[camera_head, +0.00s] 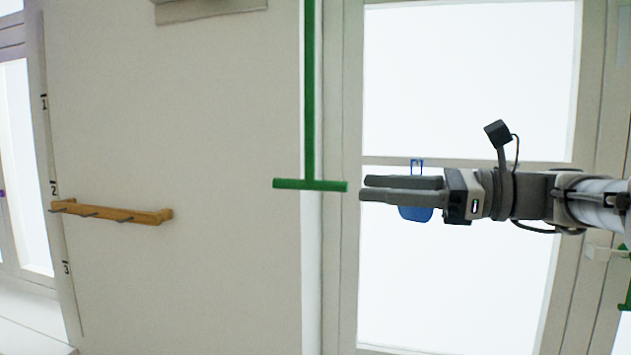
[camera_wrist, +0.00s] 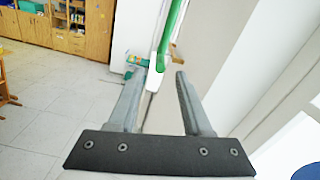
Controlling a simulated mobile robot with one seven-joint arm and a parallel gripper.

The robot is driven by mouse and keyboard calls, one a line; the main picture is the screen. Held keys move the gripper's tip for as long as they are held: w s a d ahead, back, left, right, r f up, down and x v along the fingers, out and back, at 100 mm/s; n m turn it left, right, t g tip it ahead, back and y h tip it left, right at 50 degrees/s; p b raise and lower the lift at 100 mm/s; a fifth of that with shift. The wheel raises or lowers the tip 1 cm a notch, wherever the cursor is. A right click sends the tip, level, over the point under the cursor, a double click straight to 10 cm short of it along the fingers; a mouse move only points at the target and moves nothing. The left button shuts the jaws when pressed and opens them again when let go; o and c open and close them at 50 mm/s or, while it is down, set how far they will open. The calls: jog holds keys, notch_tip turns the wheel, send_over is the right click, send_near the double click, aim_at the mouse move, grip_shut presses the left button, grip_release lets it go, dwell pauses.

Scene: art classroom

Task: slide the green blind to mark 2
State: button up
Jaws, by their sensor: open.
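The green blind (camera_head: 310,100) shows in the camera_head view as a narrow upright strip ending in a green crossbar (camera_head: 300,184). The crossbar appears about level with mark 2 (camera_head: 53,188) in the picture. Marks 1 (camera_head: 44,101) and 3 (camera_head: 66,268) are above and below it on the same edge strip. My gripper (camera_head: 362,187) is open, its fingertips just right of the crossbar's right end with a small gap in the picture. In the wrist view, a green bar (camera_wrist: 174,35) shows ahead, between the open fingers (camera_wrist: 161,74); I cannot tell its exact depth.
A wooden peg rail (camera_head: 110,212) is on the wall at left. A bright window (camera_head: 470,80) stands behind my arm. A blue object (camera_head: 416,214) shows behind my gripper. In the wrist view, wooden cabinets (camera_wrist: 98,28) stand far off beyond open floor (camera_wrist: 60,95).

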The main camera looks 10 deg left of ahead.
aim_at(315, 185)
jog(key=a, duration=0.3)
jog(key=a+p, duration=0.1)
jog(key=a, duration=0.3)
jog(key=w+a, duration=0.1)
jog(key=a, duration=0.3)
jog(key=shift+a+p, duration=0.25)
jog(key=shift+p, duration=0.05)
grip_shut()
dwell(0.8)
